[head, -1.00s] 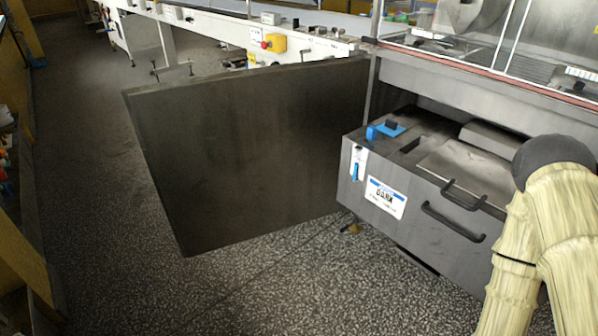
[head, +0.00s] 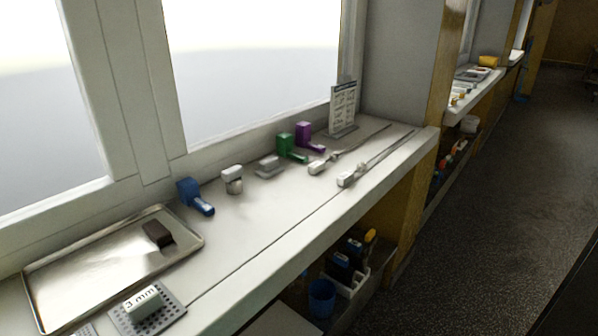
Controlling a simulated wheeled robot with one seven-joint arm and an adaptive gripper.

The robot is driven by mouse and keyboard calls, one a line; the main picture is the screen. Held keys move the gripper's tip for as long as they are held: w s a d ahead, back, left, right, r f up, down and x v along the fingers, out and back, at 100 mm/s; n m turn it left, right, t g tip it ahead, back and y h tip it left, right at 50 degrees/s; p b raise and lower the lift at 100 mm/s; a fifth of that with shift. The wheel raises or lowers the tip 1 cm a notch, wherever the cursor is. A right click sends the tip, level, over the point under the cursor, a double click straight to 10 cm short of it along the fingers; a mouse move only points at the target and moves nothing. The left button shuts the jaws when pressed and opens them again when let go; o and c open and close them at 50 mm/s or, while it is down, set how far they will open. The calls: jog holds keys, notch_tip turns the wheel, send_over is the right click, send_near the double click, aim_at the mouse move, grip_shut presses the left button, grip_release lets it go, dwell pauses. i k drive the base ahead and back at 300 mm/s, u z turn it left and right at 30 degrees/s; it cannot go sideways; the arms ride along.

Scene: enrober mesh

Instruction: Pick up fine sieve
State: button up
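A perforated grey plate (head: 168,314) with a white block handle (head: 142,302) marked "3 mm" lies on the window sill at the lower left, in front of a metal tray. The corner of a second perforated plate (head: 86,331) shows at the bottom edge, mostly cut off. I cannot tell which of these is the fine sieve. My gripper is not in view.
The metal tray (head: 50,300) holds a dark block (head: 158,235). Open speckled floor (head: 500,210) lies to the right.

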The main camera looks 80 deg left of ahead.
aim_at(358, 260)
jog(key=u, duration=2.2)
